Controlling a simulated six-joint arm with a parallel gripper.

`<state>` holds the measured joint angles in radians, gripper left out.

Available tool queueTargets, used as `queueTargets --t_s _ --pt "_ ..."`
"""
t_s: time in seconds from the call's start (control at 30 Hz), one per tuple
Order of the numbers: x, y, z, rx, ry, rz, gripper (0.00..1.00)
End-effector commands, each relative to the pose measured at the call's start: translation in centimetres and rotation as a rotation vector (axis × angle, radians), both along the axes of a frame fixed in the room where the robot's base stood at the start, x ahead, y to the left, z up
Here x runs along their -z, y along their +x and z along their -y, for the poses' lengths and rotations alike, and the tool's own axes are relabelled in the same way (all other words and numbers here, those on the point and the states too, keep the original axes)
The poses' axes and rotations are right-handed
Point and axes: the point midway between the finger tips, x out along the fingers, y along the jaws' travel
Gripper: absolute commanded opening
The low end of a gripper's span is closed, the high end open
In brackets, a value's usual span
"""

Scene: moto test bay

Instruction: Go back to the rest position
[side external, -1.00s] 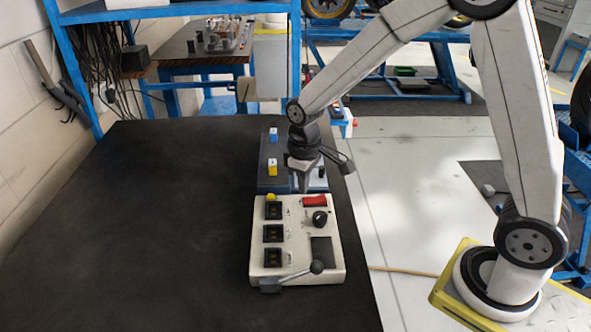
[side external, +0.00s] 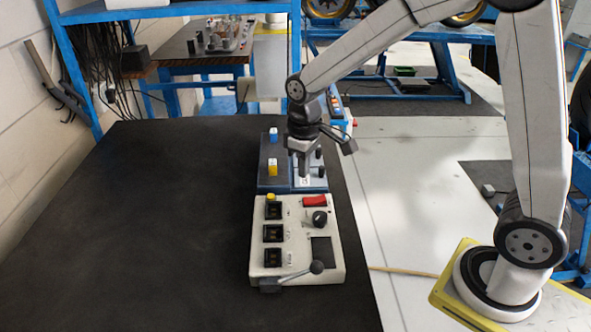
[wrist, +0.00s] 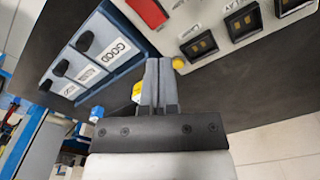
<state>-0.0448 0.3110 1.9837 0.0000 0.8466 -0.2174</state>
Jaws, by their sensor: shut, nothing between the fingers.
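My gripper (side external: 304,172) hangs fingers down over the right part of the blue box (side external: 275,180) on the dark table. Its two fingers are closed together, with nothing between them, and they also show in the wrist view (wrist: 160,72). The white control panel (side external: 296,240) lies just in front of the blue box. It has a red switch, a black knob, a yellow button and a lever. The gripper's fingertips are near the boundary between the two; I cannot tell the exact height above the box.
A label reading GOOD (wrist: 117,50) and black knobs show on the blue box in the wrist view. The left part of the black table (side external: 150,220) is clear. A blue shelf frame (side external: 75,60) and a back bench (side external: 190,62) stand behind.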

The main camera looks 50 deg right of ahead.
Motion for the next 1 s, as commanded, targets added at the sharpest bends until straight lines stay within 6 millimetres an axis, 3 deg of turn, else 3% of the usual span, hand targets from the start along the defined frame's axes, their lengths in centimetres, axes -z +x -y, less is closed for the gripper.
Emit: queueTargets --t_s 0.27,0.8,1.0 --pt "0.4 -1.3 0.3 0.027 0.001 0.023 0.0" --pt "3.1 -10.1 1.6 0.223 0.024 0.197 0.0" --pt "3.6 -11.7 1.8 0.258 0.03 0.227 0.0"
